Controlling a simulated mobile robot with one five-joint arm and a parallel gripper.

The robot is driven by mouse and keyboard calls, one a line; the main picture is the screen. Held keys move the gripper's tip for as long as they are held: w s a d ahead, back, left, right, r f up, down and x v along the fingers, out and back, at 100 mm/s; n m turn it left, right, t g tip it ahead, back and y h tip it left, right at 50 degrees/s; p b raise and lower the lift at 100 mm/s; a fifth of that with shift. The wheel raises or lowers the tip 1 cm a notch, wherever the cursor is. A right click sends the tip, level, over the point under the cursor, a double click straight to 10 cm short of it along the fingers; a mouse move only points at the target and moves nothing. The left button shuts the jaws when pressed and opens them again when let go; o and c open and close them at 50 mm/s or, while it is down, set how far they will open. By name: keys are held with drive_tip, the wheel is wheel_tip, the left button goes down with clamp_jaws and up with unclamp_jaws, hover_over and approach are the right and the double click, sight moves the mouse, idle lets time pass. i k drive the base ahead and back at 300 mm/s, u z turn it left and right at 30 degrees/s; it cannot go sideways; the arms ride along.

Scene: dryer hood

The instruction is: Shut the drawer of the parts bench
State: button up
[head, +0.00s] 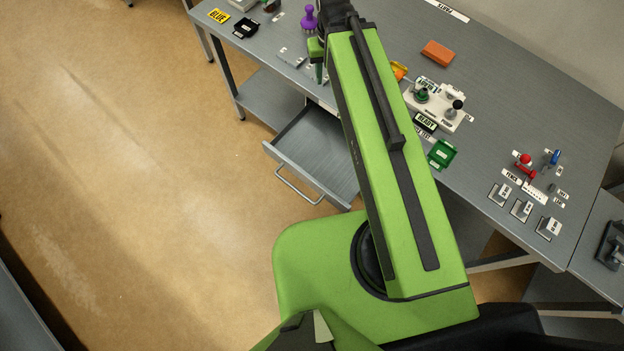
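The drawer (318,150) of the parts bench (530,110) is pulled out toward the floor area at the left. It is grey and looks empty where I can see inside. Its bar handle (297,187) is on the front panel, facing the lower left. My green arm covers the drawer's right part. My gripper (318,62) shows only partly beside the far end of my arm, over the bench top and apart from the drawer handle. Its fingers are too small and hidden to tell open from shut.
A purple knobbed piece (309,18), a black tray (246,28), an orange block (438,53), a white fixture (436,104) and a green tray (442,153) are on the bench top. Small labelled blocks stand at the right. The floor (130,190) left of the drawer is clear.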

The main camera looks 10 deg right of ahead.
sight(313, 147)
drive_tip(key=z, duration=0.15)
drive_tip(key=k, duration=0.55)
drive_tip(key=u, duration=0.5)
drive_tip(key=i, duration=0.5)
drive_tip(key=u, duration=0.05)
drive_tip(key=k, duration=0.5)
drive_tip(key=u, duration=1.9)
drive_tip(key=i, duration=0.3)
drive_tip(key=z, duration=0.35)
